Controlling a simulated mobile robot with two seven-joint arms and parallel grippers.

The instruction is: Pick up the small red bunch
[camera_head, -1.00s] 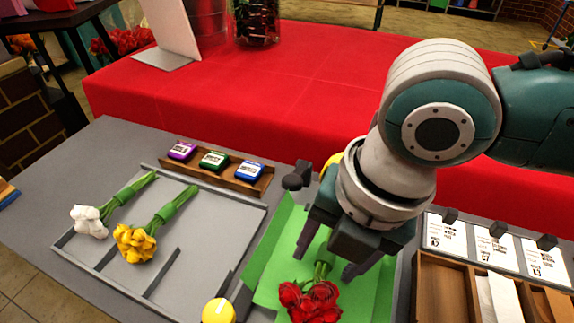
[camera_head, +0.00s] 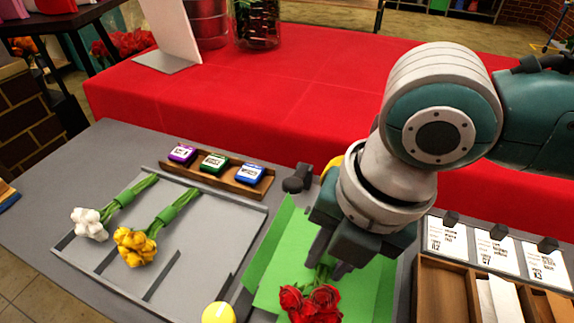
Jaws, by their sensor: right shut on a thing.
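The small red bunch (camera_head: 310,303) lies on the green sheet (camera_head: 272,262) at the bottom middle, its red flower heads toward me and its green stems pointing away. My right gripper (camera_head: 326,272) comes down from above and is shut on the stems, just behind the flower heads. Most of the stems are hidden by the gripper. The bunch seems to rest on the sheet still; I cannot make out a gap beneath it. My left gripper is not in view.
A grey tray (camera_head: 205,262) at the left holds a white bunch (camera_head: 90,222) and a yellow bunch (camera_head: 137,246). A wooden rack (camera_head: 232,182) with purple, green and blue blocks stands behind it. A wooden box (camera_head: 440,292) with cards is at the right.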

